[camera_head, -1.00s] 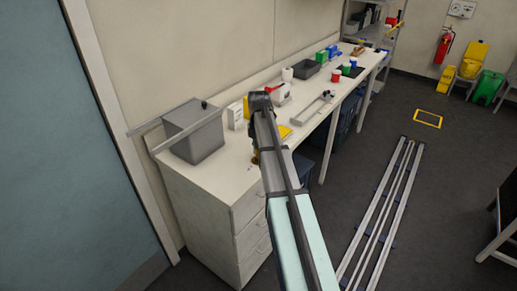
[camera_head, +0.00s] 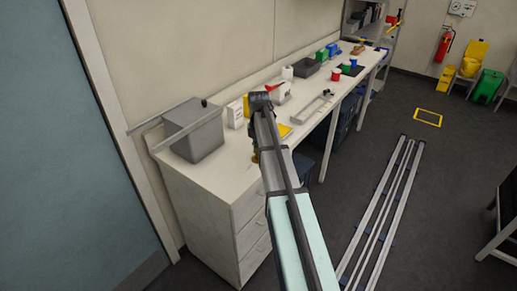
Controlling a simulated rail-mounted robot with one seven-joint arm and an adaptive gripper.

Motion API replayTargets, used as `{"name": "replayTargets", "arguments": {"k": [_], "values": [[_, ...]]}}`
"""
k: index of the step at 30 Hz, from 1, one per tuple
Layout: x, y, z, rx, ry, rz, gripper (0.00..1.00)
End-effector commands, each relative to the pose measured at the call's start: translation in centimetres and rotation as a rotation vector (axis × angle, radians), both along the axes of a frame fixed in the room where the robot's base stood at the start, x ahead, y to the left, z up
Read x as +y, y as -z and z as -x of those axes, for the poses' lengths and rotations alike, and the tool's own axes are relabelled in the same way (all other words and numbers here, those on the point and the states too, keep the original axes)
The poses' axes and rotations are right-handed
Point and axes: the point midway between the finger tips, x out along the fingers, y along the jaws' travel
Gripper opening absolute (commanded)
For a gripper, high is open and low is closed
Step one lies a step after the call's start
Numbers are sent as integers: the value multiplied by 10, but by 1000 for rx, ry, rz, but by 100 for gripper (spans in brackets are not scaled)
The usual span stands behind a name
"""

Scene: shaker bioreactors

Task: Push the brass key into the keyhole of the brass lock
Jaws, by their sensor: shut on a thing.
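My arm reaches up from the bottom of the picture over the bench, its dark joint above the worktop. My gripper is hidden behind my own arm. A small brass-coloured piece (camera_head: 254,157) shows at the left edge of the arm, low over the worktop. It is too small to tell whether it is the brass lock or the brass key. No keyhole can be made out, and how key and lock stand to each other cannot be seen.
A grey lidded box (camera_head: 193,135) stands on the near left of the white bench (camera_head: 215,172). White cartons (camera_head: 235,114), a yellow item (camera_head: 284,131) and a grey metal fixture (camera_head: 311,108) are near the arm. Bare worktop shows left of the arm.

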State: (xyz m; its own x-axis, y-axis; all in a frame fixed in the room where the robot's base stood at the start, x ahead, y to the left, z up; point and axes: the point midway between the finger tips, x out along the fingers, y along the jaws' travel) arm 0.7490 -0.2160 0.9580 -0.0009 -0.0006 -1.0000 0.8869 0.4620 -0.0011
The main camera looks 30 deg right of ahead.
Motion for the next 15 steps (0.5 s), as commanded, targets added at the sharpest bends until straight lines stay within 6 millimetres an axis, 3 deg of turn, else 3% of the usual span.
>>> {"name": "replayTargets", "arguments": {"k": [4,6,7,15], "values": [[0,1,0,0,0,0,0],[0,1,0,0,0,0,33],[0,1,0,0,0,0,41],[0,1,0,0,0,0,41]]}}
